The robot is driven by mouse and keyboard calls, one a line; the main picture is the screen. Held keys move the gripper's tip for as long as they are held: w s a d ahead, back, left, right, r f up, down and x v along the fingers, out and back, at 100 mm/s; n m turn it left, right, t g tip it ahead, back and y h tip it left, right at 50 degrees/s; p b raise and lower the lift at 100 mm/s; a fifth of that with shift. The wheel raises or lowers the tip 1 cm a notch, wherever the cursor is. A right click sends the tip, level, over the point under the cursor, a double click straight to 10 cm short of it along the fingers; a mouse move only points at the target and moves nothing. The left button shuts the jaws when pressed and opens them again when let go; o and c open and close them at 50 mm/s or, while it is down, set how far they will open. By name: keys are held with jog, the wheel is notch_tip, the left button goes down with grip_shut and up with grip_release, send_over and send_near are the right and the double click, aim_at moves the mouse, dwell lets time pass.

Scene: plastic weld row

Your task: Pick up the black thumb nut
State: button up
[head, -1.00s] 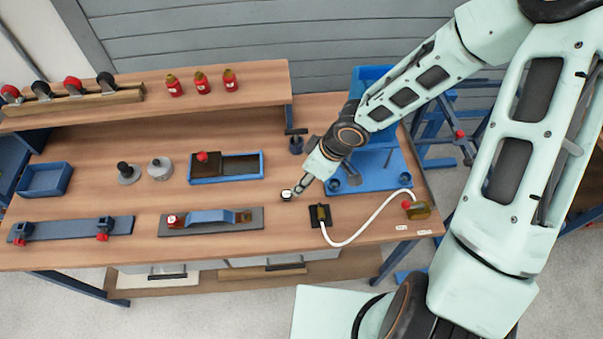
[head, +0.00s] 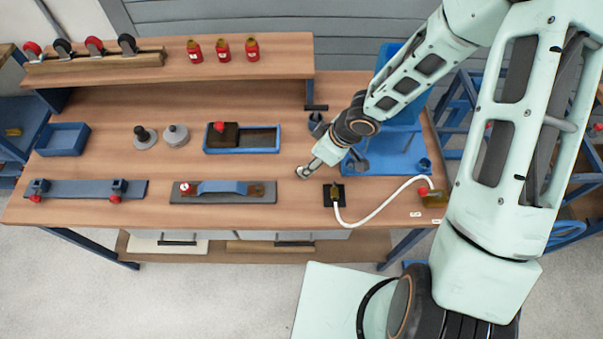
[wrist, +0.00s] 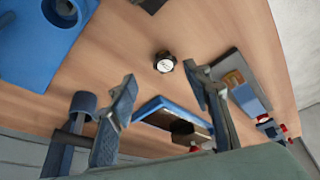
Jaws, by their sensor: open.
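The black thumb nut (wrist: 165,62) is a small black lobed knob with a pale printed top. In the wrist view it sits on the bare wooden bench top, upper middle, roughly between and beyond my two fingertips. My gripper (wrist: 159,75) is open and empty, its fingers spread to either side, apart from the nut. In the head view my gripper (head: 304,171) hangs low over the bench front, left of the black pad; the nut is not clearly distinguishable there.
A black pad (head: 328,194) with a white cable lies right of my gripper. A grey plate with a blue handle (head: 222,187) lies left. A blue tray (head: 243,149) and a blue stand (head: 400,150) are behind. Bare wood surrounds the nut.

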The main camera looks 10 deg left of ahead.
jog(key=b+x, duration=0.1)
jog(key=x, duration=0.1)
jog(key=b+x, duration=0.2)
jog(key=shift+s+f+b, duration=0.1)
jog(key=shift+s+b, duration=0.2)
jog(key=shift+s, duration=0.1)
jog(key=shift+w+a+f+b, duration=0.1)
jog(key=shift+a+f+b, duration=0.25)
jog(key=shift+f, duration=0.15)
jog(key=shift+d, duration=0.1)
jog(key=shift+c, duration=0.5)
jog(key=c, duration=0.9)
jog(key=shift+r, duration=0.2)
